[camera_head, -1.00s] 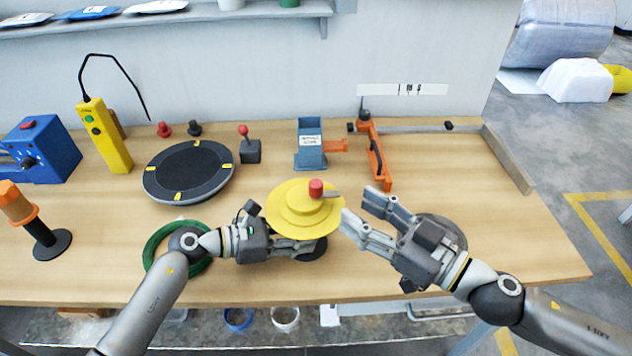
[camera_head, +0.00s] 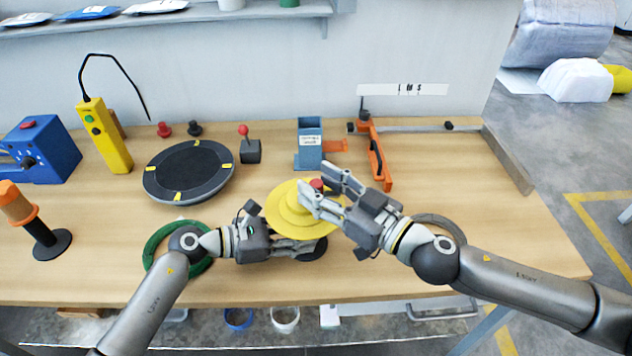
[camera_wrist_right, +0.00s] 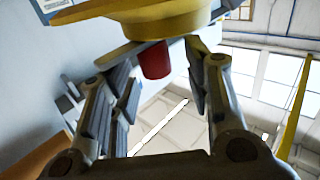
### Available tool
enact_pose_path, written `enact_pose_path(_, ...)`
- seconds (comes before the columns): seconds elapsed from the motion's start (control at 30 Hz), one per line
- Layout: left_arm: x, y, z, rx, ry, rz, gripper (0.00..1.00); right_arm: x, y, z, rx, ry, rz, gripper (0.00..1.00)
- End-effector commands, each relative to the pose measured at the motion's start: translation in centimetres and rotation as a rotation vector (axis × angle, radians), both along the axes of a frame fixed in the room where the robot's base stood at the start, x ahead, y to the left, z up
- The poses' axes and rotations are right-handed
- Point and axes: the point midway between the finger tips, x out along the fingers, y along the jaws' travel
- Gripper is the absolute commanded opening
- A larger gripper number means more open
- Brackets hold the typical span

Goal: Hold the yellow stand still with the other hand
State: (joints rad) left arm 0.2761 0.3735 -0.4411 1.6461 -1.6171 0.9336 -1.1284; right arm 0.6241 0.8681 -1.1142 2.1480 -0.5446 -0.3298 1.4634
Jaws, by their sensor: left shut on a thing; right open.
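The yellow stand (camera_head: 282,211), with stepped round discs, stands near the table's front middle. A red knob (camera_head: 317,184) tops it, partly hidden by my right fingers. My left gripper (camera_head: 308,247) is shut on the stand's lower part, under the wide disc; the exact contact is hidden. My right gripper (camera_head: 318,181) is open, with its fingers at the knob on the stand's right side. In the right wrist view, the red knob (camera_wrist_right: 155,60) and yellow disc (camera_wrist_right: 170,22) show between and beyond the open fingers. I cannot tell whether they touch.
A green coil (camera_head: 156,238) lies by my left wrist, and a grey coil (camera_head: 452,228) lies behind my right forearm. A black turntable (camera_head: 188,170), a blue-grey holder (camera_head: 309,145) and an orange clamp (camera_head: 377,160) stand behind. Free table lies at the right.

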Motion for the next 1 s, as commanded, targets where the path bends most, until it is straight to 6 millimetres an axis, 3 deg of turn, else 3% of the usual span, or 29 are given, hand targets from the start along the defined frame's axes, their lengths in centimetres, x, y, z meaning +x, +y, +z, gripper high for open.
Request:
enact_pose_path(0.03,-0.49,0.22,-1.61,0.025,0.02,-0.006,0.22,0.33,0.37,-0.06,0.0,-0.001,0.001,0.45)
enact_pose_path(0.5,-0.49,0.23,-1.62,0.025,0.02,-0.006,0.22,0.93,1.0,-0.14,-0.001,0.0,0.0,0.45)
enact_pose_path(0.83,-0.49,0.22,-1.61,0.025,0.02,-0.006,0.22,0.88,1.02,-0.14,-0.001,0.001,0.002,0.03)
enact_pose_path(1.0,-0.48,0.21,-1.61,0.025,0.02,-0.006,0.22,0.83,1.08,-0.15,-0.001,0.001,0.008,0.0)
